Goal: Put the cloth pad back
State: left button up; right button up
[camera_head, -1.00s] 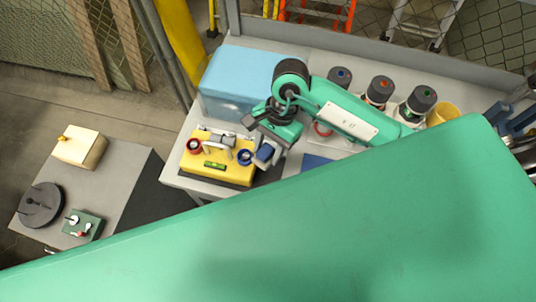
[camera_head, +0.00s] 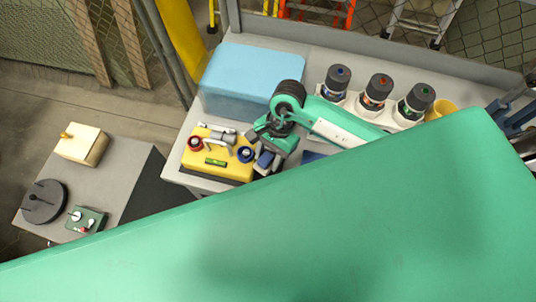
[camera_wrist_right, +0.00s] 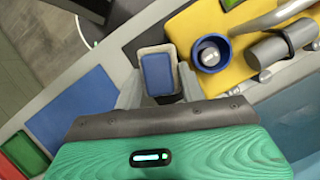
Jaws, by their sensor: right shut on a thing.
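The cloth pad (camera_head: 265,160) has a blue face and a pale beige edge. My right gripper (camera_head: 267,150) is shut on it, just right of the yellow unit. In the right wrist view the pad (camera_wrist_right: 158,75) sits between the grey fingers of the gripper (camera_wrist_right: 160,88), beside the blue ring of the yellow unit. I cannot tell whether the pad touches the bench below. My left gripper is not in view.
The yellow unit (camera_head: 190,166) carries a red ring, a blue ring and a metal handle. A light blue box (camera_head: 245,72) stands behind it. Several dark-capped bottles stand in a white rack at the right. A flat blue mat (camera_wrist_right: 75,118) lies near the bench edge.

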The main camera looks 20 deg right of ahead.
jog(key=shift+f+b, duration=0.4)
jog(key=o, duration=0.6)
jog(key=shift+r, duration=0.1)
jog(key=shift+c, duration=0.2)
jog(key=shift+r+p, duration=0.45)
jog(key=shift+p, duration=0.15)
jog(key=shift+r+p, duration=0.3)
jog(key=shift+p, duration=0.15)
jog(key=shift+w+d+r+b, duration=0.2)
jog(key=shift+d+r+b, duration=0.1)
jog(key=shift+b, duration=0.45)
jog(key=b+v, duration=0.3)
jog(key=v, duration=0.7)
jog(key=shift+r+b, duration=0.3)
jog(key=shift+r, duration=0.05)
